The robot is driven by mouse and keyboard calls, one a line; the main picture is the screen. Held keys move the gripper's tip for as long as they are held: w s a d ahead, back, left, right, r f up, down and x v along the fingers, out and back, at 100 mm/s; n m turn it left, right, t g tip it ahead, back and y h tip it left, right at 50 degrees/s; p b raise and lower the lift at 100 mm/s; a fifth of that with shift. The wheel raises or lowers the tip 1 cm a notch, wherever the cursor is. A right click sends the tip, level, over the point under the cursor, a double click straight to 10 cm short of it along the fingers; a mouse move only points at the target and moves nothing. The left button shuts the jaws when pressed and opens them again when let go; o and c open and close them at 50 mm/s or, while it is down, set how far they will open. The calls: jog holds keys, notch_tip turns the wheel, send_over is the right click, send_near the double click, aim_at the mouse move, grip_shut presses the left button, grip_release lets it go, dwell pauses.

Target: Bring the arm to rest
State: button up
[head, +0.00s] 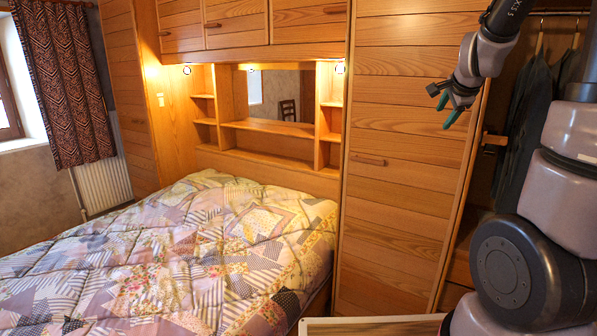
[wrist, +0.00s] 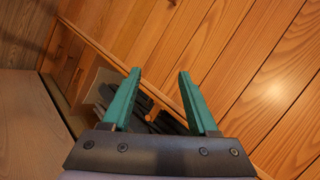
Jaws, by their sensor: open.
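My gripper (head: 449,111) is at the upper right of the head view, in front of the tall wooden wardrobe panel and pointing down and to the left. In the wrist view its two green fingers (wrist: 160,95) are spread apart with nothing between them. My arm rises along the right edge of the head view, bends over at the top and hangs down to the gripper. The gripper appears apart from the wood, though the exact gap cannot be told.
A wooden wardrobe door (head: 395,190) stands behind the gripper. Dark clothes (head: 524,125) hang in an open closet at the right. A bed with a patchwork cover (head: 180,260) fills the left, below overhead cabinets (head: 238,22).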

jog(key=s+a+r+n+g+y, duration=0.1)
jog(key=s+a+n, duration=0.5)
jog(key=s, duration=0.6)
jog(key=s+a+r+n+g+y, duration=0.1)
jog(key=s+a+r+n+y, duration=0.1)
jog(key=s+a+n, duration=0.5)
jog(key=s+a+r, duration=0.1)
jog(key=s+a, duration=0.1)
jog(key=s, duration=0.4)
jog(key=shift+s+a+g+y, duration=0.25)
jog(key=shift+s+g+y, duration=0.05)
jog(key=shift+y, duration=0.1)
jog(key=shift+r, duration=0.1)
